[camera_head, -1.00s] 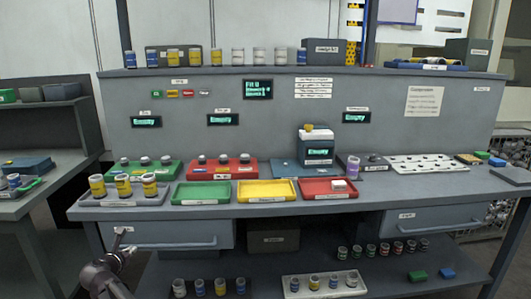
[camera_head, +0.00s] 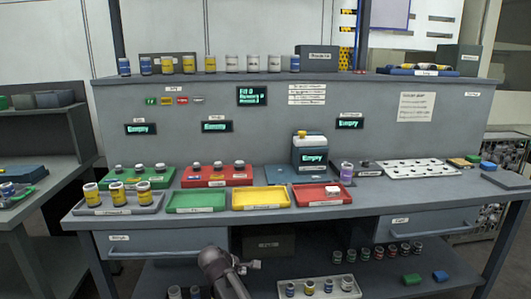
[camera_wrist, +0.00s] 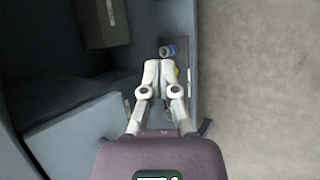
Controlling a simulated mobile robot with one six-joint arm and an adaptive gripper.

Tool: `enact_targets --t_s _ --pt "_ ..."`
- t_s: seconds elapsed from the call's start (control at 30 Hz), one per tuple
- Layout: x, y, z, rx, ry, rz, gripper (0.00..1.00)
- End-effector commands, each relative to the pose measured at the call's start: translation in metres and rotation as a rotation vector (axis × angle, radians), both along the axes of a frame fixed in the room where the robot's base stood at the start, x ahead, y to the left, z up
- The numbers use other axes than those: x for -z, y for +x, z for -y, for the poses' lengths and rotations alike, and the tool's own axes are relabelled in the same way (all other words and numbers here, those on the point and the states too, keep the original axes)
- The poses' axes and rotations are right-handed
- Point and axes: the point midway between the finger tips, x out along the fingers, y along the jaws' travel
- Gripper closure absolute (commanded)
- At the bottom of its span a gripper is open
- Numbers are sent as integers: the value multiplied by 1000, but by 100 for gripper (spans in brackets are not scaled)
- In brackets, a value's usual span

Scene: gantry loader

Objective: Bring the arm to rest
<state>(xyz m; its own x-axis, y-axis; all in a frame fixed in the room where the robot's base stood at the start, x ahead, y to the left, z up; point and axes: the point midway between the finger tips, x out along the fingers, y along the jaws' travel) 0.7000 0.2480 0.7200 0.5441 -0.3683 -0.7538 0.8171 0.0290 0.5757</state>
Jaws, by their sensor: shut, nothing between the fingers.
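My gripper (camera_wrist: 158,70) is shut and empty in the wrist view, its two pale fingers together. It points down past the bench's front edge, with the grey floor to its right. In the head view my arm rises from the bottom middle, and my gripper (camera_head: 256,265) is small and low in front of the bench (camera_head: 400,205), below the tabletop.
The tabletop holds a green tray (camera_head: 197,209), a yellow tray (camera_head: 262,206) and a red tray (camera_head: 306,204). A drawer (camera_head: 165,241) is at the left front. A lower shelf carries several jars and a white tray (camera_head: 318,294). Open floor (camera_wrist: 260,90) lies to the right in the wrist view.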

Motion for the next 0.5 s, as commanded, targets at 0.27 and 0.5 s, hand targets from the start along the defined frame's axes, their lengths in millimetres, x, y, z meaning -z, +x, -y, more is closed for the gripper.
enact_targets --t_s 0.27,0.5 --pt "20 -36 95 380 220 -44 100" --pt "39 -70 155 689 393 -81 100"
